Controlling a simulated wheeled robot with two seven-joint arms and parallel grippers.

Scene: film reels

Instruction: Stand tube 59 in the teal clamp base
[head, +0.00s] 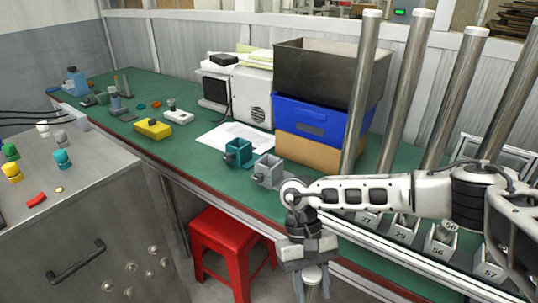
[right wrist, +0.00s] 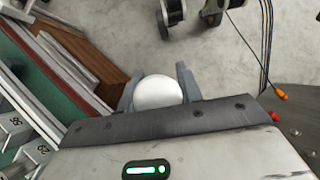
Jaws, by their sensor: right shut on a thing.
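The teal clamp base (head: 238,153) stands on the green bench near its front edge, left of a grey clamp base, and looks empty. My right gripper (head: 311,283) hangs in front of the bench, to the right of the teal base. It is shut on a tube (head: 312,272) with a pale round cap. In the right wrist view the white cap (right wrist: 158,92) sits between the two fingers (right wrist: 157,88). The rest of the tube runs out of view below, and I cannot read a number on it. My left gripper is not in view.
The grey clamp base (head: 268,171) is next to the teal one. Several tall tubes (head: 404,95) stand in numbered holders (head: 440,238) at the right. Stacked bins (head: 310,118) are behind. A red stool (head: 222,240) stands below the bench edge. A yellow device (head: 153,128) lies farther left.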

